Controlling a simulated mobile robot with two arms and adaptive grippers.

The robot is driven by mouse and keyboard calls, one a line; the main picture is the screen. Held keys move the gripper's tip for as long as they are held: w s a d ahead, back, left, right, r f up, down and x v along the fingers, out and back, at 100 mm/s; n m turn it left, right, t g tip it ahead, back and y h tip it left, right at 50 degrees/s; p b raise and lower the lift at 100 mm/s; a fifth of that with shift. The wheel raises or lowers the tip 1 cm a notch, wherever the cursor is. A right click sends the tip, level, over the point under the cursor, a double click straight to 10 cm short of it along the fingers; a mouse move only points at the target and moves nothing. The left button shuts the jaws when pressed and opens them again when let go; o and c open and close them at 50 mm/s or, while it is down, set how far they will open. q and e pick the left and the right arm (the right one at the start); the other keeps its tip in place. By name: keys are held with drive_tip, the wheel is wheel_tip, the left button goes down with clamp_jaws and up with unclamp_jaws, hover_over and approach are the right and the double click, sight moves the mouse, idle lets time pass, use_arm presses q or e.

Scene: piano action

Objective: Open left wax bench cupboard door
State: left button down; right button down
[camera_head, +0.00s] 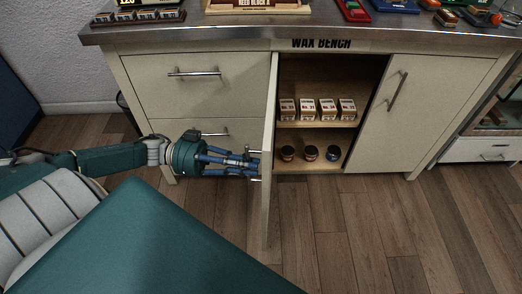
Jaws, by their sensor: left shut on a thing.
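The left wax bench cupboard door (269,190) is swung wide open and shows nearly edge-on, jutting out toward me. The wax bench (230,60) carries a "WAX BENCH" label under its worktop. My left gripper (254,165) is at the door's outer face, on its left side, shut on the door handle. The handle is mostly hidden by the fingers. The right cupboard door (405,115), with a slanting bar handle, is closed. My right gripper is not in view.
The open cupboard shows a shelf (315,123) with several small labelled boxes (308,109) and jars (310,153) below. Drawers (195,80) stand left of the opening. Trays and blocks lie on the worktop (300,33). The wood floor (350,235) in front is clear.

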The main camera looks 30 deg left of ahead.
use_arm(q)
drive_tip(key=shift+a, duration=0.35)
drive_tip(key=c, duration=1.8)
unclamp_jaws()
drive_tip(key=shift+f, duration=0.1)
drive_tip(key=shift+o, duration=0.2)
drive_tip(key=shift+s, duration=0.1)
drive_tip(key=v, duration=1.2)
